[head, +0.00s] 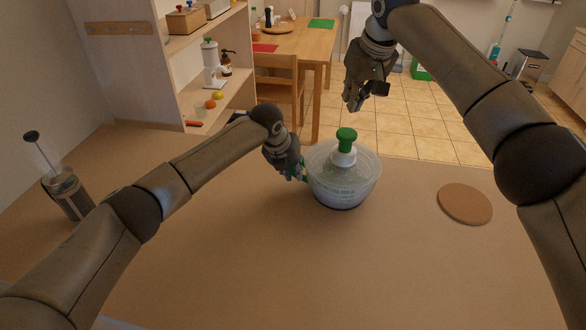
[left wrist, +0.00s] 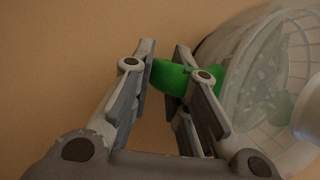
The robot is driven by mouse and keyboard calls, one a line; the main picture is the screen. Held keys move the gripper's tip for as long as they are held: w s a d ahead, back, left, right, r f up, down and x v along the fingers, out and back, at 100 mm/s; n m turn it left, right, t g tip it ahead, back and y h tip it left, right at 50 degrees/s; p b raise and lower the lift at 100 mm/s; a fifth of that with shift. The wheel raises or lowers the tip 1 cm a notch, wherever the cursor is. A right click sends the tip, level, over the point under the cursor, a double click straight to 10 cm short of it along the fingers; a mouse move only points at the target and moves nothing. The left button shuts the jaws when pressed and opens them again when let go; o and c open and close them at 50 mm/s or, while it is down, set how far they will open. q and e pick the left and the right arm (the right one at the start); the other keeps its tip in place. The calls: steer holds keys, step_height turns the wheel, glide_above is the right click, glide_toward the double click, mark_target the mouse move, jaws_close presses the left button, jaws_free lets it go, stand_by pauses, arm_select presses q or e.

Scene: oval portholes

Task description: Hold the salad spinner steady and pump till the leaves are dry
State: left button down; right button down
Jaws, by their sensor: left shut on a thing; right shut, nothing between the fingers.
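The salad spinner (head: 341,185) stands upright on the brown counter, a clear bowl with a green pump knob (head: 347,140) on a white stem that stands up above its lid. Its translucent wall and inner basket also show in the left wrist view (left wrist: 262,75), with some green leaves (left wrist: 275,100) behind the wall. My left gripper (head: 299,175) is at the bowl's left side, shut on a green side handle (left wrist: 172,77). My right gripper (head: 354,104) is shut and empty, in the air above and behind the pump knob, apart from it.
A round cork mat (head: 465,204) lies on the counter to the right. A French press (head: 67,192) stands at the far left. The counter (head: 240,265) in front of the spinner is clear. Beyond it are a shelf unit (head: 120,70), a wooden chair (head: 279,88) and a table (head: 300,42).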

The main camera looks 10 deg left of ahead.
mark_target(345, 129)
steer(key=shift+f, duration=2.6)
steer(key=shift+f, duration=0.1)
